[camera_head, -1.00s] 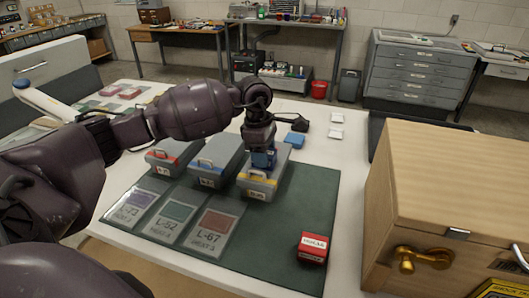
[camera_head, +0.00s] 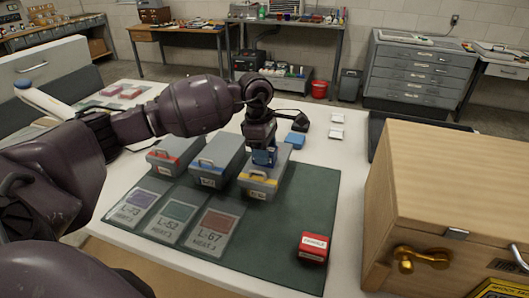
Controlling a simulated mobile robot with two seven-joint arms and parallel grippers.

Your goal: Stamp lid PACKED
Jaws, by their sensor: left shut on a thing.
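My left gripper (camera_head: 261,146) is shut on a blue stamp block (camera_head: 264,158). It holds the block upright, low over the lid of the right-hand grey box (camera_head: 259,187), which has a yellow band and a handle. I cannot tell whether the block's underside touches the lid, and the gripper hides part of it. A red block with a white label (camera_head: 313,247) stands at the mat's front right. A small blue pad or block (camera_head: 295,140) lies behind the boxes. My right gripper is not in view.
A grey box with a red band (camera_head: 174,155) and a middle grey box (camera_head: 216,160) stand to the left on the green mat (camera_head: 300,200). Several labelled cards (camera_head: 212,235) lie in front. A wooden cabinet (camera_head: 465,180) blocks the right side. The mat's right part is mostly clear.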

